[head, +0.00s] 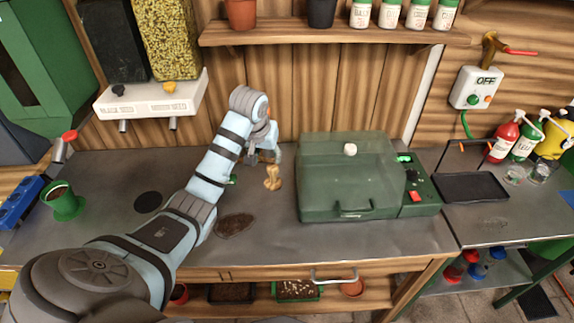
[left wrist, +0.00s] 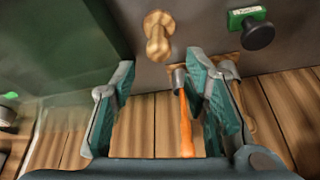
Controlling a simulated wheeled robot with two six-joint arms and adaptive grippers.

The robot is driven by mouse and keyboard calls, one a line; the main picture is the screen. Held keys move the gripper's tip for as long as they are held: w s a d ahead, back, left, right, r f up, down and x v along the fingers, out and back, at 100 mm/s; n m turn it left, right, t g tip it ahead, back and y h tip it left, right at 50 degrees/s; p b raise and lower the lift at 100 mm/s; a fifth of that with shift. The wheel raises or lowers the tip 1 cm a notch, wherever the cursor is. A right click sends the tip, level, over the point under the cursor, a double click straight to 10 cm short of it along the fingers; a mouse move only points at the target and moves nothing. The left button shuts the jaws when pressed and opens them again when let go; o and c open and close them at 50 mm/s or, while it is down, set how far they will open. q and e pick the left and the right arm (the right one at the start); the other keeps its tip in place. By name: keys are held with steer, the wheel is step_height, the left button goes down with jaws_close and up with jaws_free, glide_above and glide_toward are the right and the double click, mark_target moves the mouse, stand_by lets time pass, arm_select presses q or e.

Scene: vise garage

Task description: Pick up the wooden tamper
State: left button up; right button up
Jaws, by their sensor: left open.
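The wooden tamper (head: 272,178) stands on the grey worktop, left of the green lidded box. It also shows in the left wrist view (left wrist: 158,38), beyond the fingertips near the top edge. My left gripper (head: 264,154) is at the back of the worktop, close behind the tamper and apart from it. In the left wrist view its two fingers (left wrist: 162,72) are spread, and the tamper is not between them. My right gripper is not in view.
The green lidded box (head: 345,185) stands right of the tamper. An orange-handled tool (left wrist: 186,120) shows between the fingers, seemingly behind them. A dark soil patch (head: 234,225) lies in front.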

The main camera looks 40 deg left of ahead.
mark_target(273, 165)
arm_select(q)
steer(key=w+f, duration=0.3)
steer(key=shift+a+f+b, duration=0.25)
steer(key=shift+f+b, duration=0.1)
steer(key=shift+f, duration=0.05)
steer(key=f, duration=0.2)
steer(key=a+f+b, duration=0.1)
steer(key=shift+s+f, duration=0.15)
steer(key=shift+s, duration=0.15)
steer(key=w+f, duration=0.1)
steer(key=f, duration=0.1)
steer(key=w+f+b, duration=0.1)
steer(key=w+f, duration=0.2)
steer(key=shift+a+f+b, duration=0.3)
steer(key=shift+b, duration=0.1)
steer(key=shift+s+r, duration=0.2)
steer(key=shift+s, duration=0.05)
steer(key=shift+s+r, duration=0.1)
steer(key=shift+c, duration=0.8)
steer(key=c, duration=0.3)
jaws_close()
steer(key=shift+a+r, duration=0.1)
steer(key=shift+r, duration=0.35)
step_height(273, 165, up, 19)
steer(key=p, duration=0.2)
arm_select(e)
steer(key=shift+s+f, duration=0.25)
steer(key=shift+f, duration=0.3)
